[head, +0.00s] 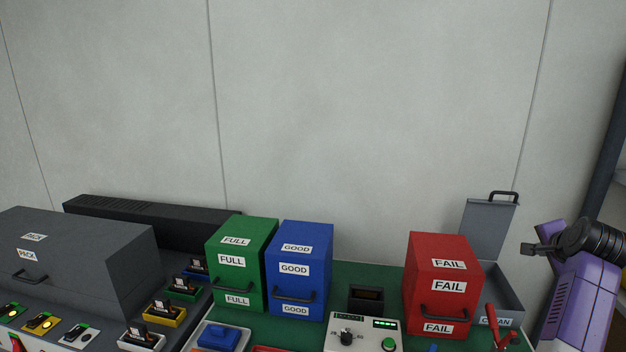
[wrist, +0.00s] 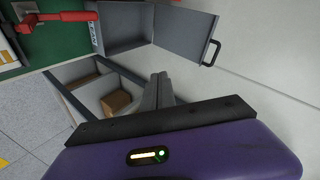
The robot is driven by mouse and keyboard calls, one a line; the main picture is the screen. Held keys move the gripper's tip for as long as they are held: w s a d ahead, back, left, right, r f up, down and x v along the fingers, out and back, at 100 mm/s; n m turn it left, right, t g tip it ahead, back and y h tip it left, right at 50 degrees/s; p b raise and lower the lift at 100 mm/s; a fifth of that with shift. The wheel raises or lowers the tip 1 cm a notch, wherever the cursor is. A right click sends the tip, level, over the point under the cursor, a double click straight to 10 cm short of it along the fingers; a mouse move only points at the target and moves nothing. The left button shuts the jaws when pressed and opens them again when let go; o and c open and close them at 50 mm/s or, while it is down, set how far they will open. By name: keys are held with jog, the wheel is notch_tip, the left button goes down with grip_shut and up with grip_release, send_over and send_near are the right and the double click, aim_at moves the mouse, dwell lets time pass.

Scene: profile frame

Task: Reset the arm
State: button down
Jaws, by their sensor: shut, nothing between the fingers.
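My purple arm (head: 580,300) stands at the right edge in the head view. The purple wrist housing (wrist: 180,150) fills the bottom of that view. The fingers touch nothing that I can see.
The open grey CLEAN bin (head: 502,292) and red lever (head: 500,328) are near my arm. A red FAIL box (head: 440,270), blue GOOD box (head: 298,250) and green FULL box (head: 238,265) stand leftward. Cardboard (wrist: 117,102) lies in a lower bin.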

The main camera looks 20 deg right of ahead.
jog(key=s+a+f+n+t, duration=0.3)
jog(key=a+n, duration=0.2)
jog(key=a, duration=0.5)
jog(key=s+a+f+n+t+b, duration=0.1)
jog(key=s+a+f+n+t, duration=0.25)
jog(key=a+n, duration=0.45)
jog(key=s+a+f+n+t, duration=0.2)
jog(key=s+a+n, duration=0.15)
jog(key=a, duration=0.85)
jog(key=s+a+f+n+g+y+b, duration=0.1)
jog(key=s+a+f+n+y, duration=0.1)
jog(key=s+a, duration=0.9)
jog(key=s+a+f+n+g+y+b, duration=0.1)
jog(key=s+a+f+n+y, duration=0.2)
jog(key=s+a, duration=0.9)
jog(key=s+f+y, duration=0.1)
jog(key=s+y, duration=0.2)
jog(key=shift+a+f, duration=0.15)
